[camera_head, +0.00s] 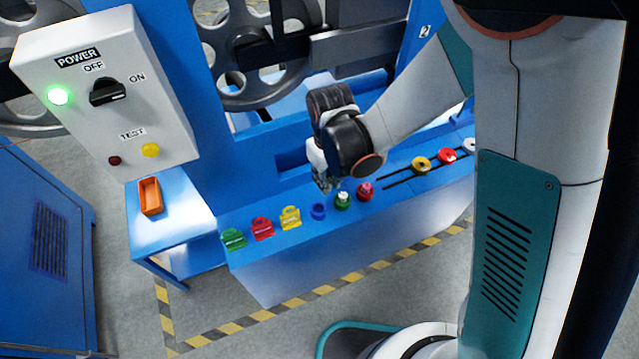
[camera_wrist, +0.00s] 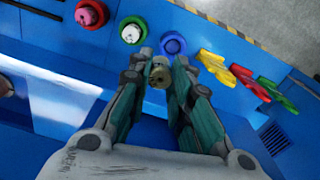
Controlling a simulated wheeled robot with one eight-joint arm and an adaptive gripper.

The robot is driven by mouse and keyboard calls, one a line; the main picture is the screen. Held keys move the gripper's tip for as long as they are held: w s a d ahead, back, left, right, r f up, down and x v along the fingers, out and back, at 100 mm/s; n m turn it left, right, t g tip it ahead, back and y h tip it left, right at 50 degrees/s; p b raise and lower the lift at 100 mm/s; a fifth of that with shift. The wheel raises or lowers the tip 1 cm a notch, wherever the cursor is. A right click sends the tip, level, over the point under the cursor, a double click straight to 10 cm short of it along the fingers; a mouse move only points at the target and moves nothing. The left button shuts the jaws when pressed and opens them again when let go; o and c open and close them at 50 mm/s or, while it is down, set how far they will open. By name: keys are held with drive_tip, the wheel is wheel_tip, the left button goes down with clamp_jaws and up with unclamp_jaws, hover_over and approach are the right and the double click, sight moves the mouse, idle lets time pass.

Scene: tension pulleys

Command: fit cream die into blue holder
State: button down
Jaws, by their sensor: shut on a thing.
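My gripper (camera_wrist: 162,66) is shut on the cream die (camera_wrist: 160,77), a small tan piece between the fingertips in the wrist view. The blue holder (camera_wrist: 173,43) is a round ring just beyond the fingertips, slightly right of the die, and it looks empty. In the head view, my gripper (camera_head: 326,184) is above the panel, close to the blue holder (camera_head: 319,211), which is below and slightly left of it. The die cannot be made out in the head view. I cannot tell the exact height of the die over the holder.
A green holder (camera_head: 343,199) with a white piece and a red holder (camera_head: 366,190) stand right of the blue one. Green (camera_head: 234,238), red (camera_head: 262,229) and yellow (camera_head: 290,217) tags lie to the left. An orange tray (camera_head: 150,196) and power box (camera_head: 110,85) are farther left.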

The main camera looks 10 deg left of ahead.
drive_tip(key=shift+n, duration=0.4)
drive_tip(key=shift+s+a+f+b, duration=0.3)
drive_tip(key=shift+f+b, duration=0.4)
drive_tip(key=shift+f, duration=0.55)
drive_tip(key=shift+s+a+f+b, duration=0.2)
drive_tip(key=shift+a+f+b, duration=0.15)
drive_tip(key=shift+f+b, duration=0.65)
drive_tip(key=shift+s+a+f+b, duration=0.25)
drive_tip(key=shift+a+f+b, duration=0.15)
drive_tip(key=shift+f, duration=1.1)
drive_tip(key=shift+f+b, duration=0.2)
drive_tip(key=shift+b, duration=0.55)
drive_tip(key=shift+f, duration=0.15)
drive_tip(key=shift+f+b, duration=0.95)
drive_tip(key=shift+b, duration=0.05)
